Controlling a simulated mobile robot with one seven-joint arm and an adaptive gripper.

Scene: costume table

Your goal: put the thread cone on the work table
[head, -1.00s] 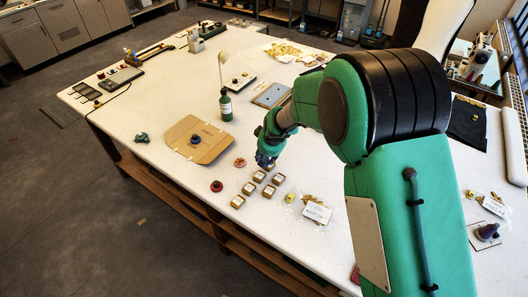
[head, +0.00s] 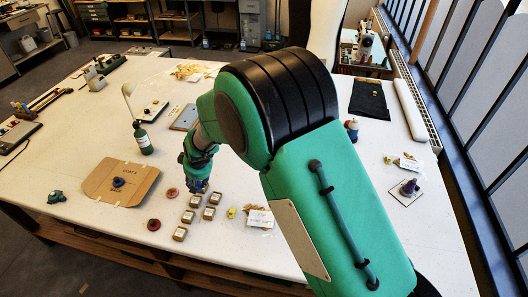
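A purple cone-shaped item (head: 409,187), which looks like the thread cone, stands on a small white square at the right of the white work table (head: 330,170). A smaller blue-and-white item with some red (head: 352,129) stands further back, beside my arm. My gripper (head: 198,188) is over the middle of the table, behind several small boxes and far to the left of the purple cone. Its fingers are small, dark and partly hidden by the wrist, so I cannot tell whether they are open or hold anything.
Small labelled boxes (head: 188,216) stand just in front of my gripper. A cardboard sheet (head: 105,190) and a green bottle (head: 143,140) are to the left. A labelled bag (head: 260,218) lies near the front. A black cloth (head: 370,100) and sewing machine (head: 364,45) are at back right.

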